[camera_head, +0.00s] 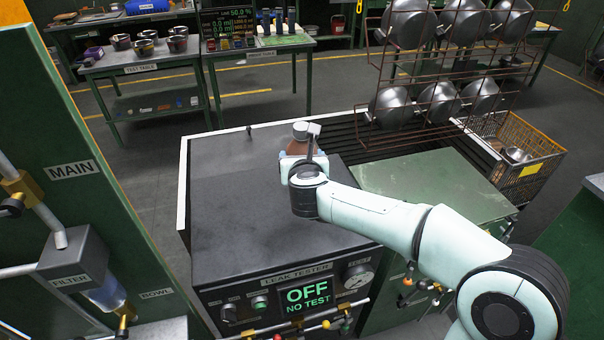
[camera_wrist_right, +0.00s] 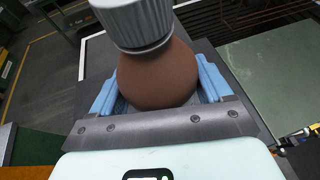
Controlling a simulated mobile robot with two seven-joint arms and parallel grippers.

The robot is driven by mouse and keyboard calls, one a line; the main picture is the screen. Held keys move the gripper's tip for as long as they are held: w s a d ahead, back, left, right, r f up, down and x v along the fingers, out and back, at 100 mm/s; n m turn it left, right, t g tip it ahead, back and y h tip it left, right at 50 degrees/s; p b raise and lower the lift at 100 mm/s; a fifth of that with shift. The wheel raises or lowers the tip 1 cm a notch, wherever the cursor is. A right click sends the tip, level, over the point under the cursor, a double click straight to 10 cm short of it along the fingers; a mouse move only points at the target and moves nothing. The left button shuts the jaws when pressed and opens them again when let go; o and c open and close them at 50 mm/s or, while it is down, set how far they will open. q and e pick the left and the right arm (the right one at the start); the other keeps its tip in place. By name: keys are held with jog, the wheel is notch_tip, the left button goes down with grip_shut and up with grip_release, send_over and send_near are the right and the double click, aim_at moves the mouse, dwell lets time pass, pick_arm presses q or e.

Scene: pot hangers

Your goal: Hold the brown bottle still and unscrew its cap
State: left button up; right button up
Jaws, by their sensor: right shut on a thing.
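The brown bottle (camera_head: 297,147) stands upright at the back of the dark leak tester top, partly hidden behind my right gripper. Its ribbed grey-white cap (camera_head: 301,129) sits on its neck. In the right wrist view the bottle (camera_wrist_right: 158,75) fills the middle, with the cap (camera_wrist_right: 138,20) at the top edge. My right gripper (camera_head: 303,160) is shut on the bottle's body below the cap. Its blue finger pads show on both sides of the bottle in the right wrist view (camera_wrist_right: 158,90). My left gripper is not in view.
The leak tester (camera_head: 235,215) has a bare top left of the bottle; its display reads OFF, NO TEST. A rack of metal pots (camera_head: 437,105) hangs behind right. A wire basket (camera_head: 530,155) stands at right. A green filter panel (camera_head: 60,120) rises at left.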

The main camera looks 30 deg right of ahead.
aim_at(302, 148)
notch_tip(302, 148, up, 4)
jog(key=shift+f+p, duration=0.15)
jog(key=shift+p, duration=0.2)
jog(key=o, duration=0.3)
jog(key=c, duration=0.6)
